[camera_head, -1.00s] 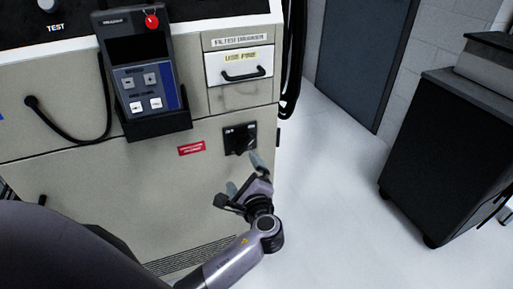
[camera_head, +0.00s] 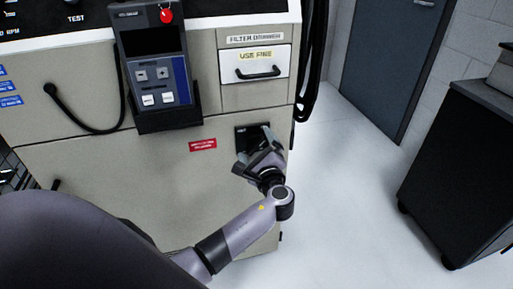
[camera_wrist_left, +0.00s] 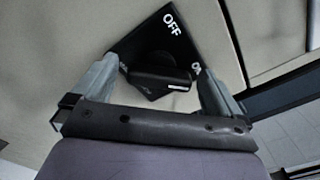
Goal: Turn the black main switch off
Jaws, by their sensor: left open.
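The black main switch (camera_wrist_left: 155,72) fills the middle of the left wrist view, a dark knob on a square black plate with "OFF" lettering near its top corner. A small white mark shows on the knob's right end. In the head view the switch plate (camera_head: 242,134) is on the cabinet's front, mostly hidden behind my gripper. My left gripper (camera_wrist_left: 155,88) is open, with one finger on each side of the knob. I cannot tell whether either finger touches it. In the head view the left gripper (camera_head: 262,152) is right at the plate. My right gripper is not in view.
A grey control pendant (camera_head: 157,70) with a red button hangs in a black holder left of the switch. A drawer (camera_head: 254,79) with a black handle is above. A red label (camera_head: 203,145) is beside the switch. Black cables hang at the cabinet's right edge; open floor (camera_head: 345,190) lies beyond.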

